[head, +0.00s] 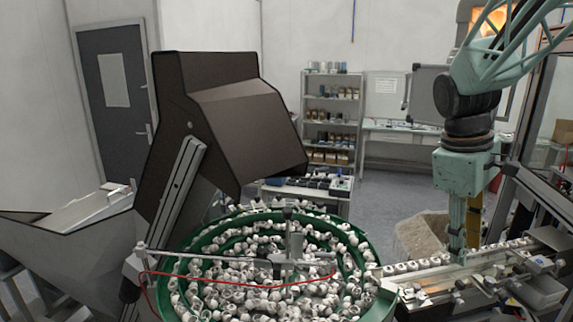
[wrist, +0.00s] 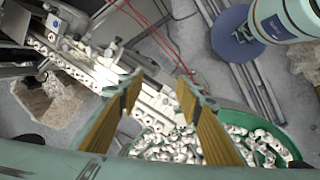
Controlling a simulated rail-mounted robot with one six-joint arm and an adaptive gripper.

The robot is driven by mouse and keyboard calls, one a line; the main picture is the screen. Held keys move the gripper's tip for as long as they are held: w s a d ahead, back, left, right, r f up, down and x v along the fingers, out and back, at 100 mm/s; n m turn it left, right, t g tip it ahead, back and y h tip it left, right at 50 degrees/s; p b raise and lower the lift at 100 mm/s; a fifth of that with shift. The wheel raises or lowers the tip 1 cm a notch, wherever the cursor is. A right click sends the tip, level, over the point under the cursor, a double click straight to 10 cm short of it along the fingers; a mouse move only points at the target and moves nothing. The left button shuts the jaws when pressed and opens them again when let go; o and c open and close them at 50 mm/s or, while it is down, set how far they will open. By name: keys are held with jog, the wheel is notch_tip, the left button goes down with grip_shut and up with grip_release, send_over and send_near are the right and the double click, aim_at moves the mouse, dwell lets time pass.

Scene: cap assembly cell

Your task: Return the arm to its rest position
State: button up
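The feed rail (wrist: 95,65) and white parts show beyond the fingertips. In the head view the teal arm above the gripper is bent, and its upper part runs out of the top right corner. No marked rest position shows.
A green bowl (head: 172,275) full of white caps stands in front, under a dark hopper (head: 215,120). The feed rail (head: 440,270) runs right from the bowl. A rough tan box (head: 420,238) stands behind it. Shelves (head: 332,110) and open floor lie farther back.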

jog(key=s+a+f+m+t+y+b, duration=0.1)
jog(key=s+a+m+t+b, duration=0.1)
jog(key=s+a, duration=0.7)
jog(key=s+a+f+m+t+y+b, duration=0.1)
jog(key=s+a+m+b, duration=0.3)
jog(key=s+a, duration=0.5)
jog(key=s+f+t+b, duration=0.1)
jog(key=s+b, duration=0.1)
jog(key=s, duration=0.6)
jog(key=shift+s+a+m+y, duration=0.15)
jog(key=shift+s+m+y, duration=0.2)
jog(key=shift+m+y, duration=0.05)
jog(key=shift+r, duration=0.1)
